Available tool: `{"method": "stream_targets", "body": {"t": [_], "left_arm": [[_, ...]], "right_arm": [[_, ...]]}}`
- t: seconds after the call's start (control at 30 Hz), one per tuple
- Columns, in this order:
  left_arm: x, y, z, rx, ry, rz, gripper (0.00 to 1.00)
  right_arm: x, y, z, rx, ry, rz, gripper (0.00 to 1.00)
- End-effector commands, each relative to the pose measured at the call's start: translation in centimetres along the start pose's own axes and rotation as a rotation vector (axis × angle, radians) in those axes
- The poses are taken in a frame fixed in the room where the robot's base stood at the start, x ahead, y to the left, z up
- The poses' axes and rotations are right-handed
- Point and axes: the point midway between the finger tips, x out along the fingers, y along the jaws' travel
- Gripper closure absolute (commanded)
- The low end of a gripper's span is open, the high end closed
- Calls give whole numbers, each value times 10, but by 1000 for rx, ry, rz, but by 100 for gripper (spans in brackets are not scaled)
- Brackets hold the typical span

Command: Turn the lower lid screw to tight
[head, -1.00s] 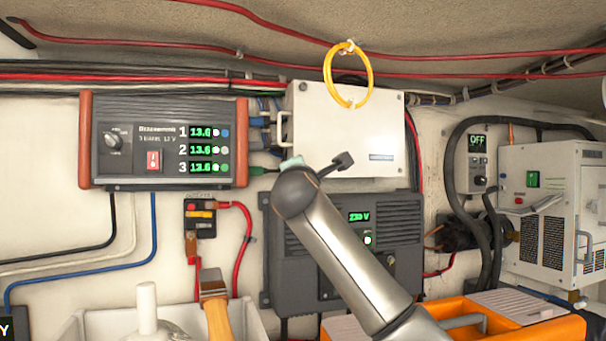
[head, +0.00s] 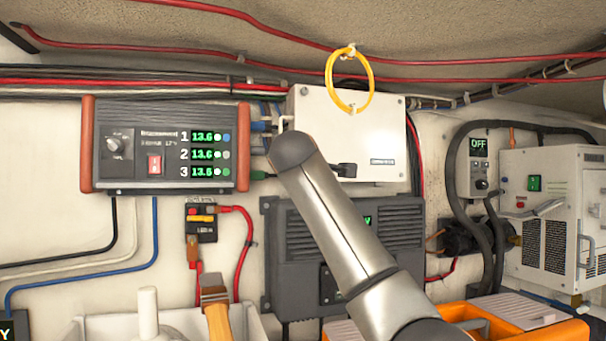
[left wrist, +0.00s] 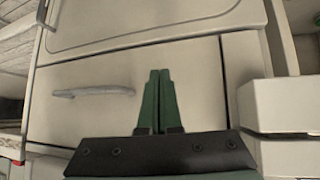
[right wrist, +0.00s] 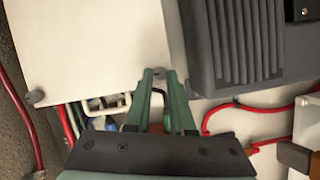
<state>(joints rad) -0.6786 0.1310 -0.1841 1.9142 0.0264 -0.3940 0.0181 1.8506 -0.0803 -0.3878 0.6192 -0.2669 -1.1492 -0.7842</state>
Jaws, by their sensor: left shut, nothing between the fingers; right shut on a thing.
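The white box lid (head: 345,120) is on the wall in the head view. Its upper screw (head: 304,91) shows at the top left corner and also in the right wrist view (right wrist: 36,97). The lower lid screw (right wrist: 158,74) is a small grey head at the lid's edge in the right wrist view, mostly covered by my fingers. In the head view my arm hides it. My right gripper (right wrist: 159,76) is shut on this screw. How far it is turned cannot be told. My left gripper (left wrist: 158,74) is shut and empty, before a pale cabinet front.
A dark grey unit (head: 405,235) sits below the lid. A metering panel (head: 168,145) is to the left, with cables between. A yellow ring (head: 349,80) hangs over the lid's top edge. A white bin (head: 95,325) and orange crate (head: 480,310) stand low in front.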

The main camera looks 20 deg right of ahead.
Motion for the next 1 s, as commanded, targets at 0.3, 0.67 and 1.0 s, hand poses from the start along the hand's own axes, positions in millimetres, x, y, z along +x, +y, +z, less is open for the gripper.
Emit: {"method": "stream_targets", "body": {"t": [0.3, 0.67, 1.0], "left_arm": [[0, 0, 0, 0, -1, 0, 100], [0, 0, 0, 0, -1, 0, 100], [0, 0, 0, 0, -1, 0, 100]], "right_arm": [[0, 0, 0, 20, -1, -10, 100], [0, 0, 0, 19, -1, -9, 63], [0, 0, 0, 18, -1, -8, 48]]}}
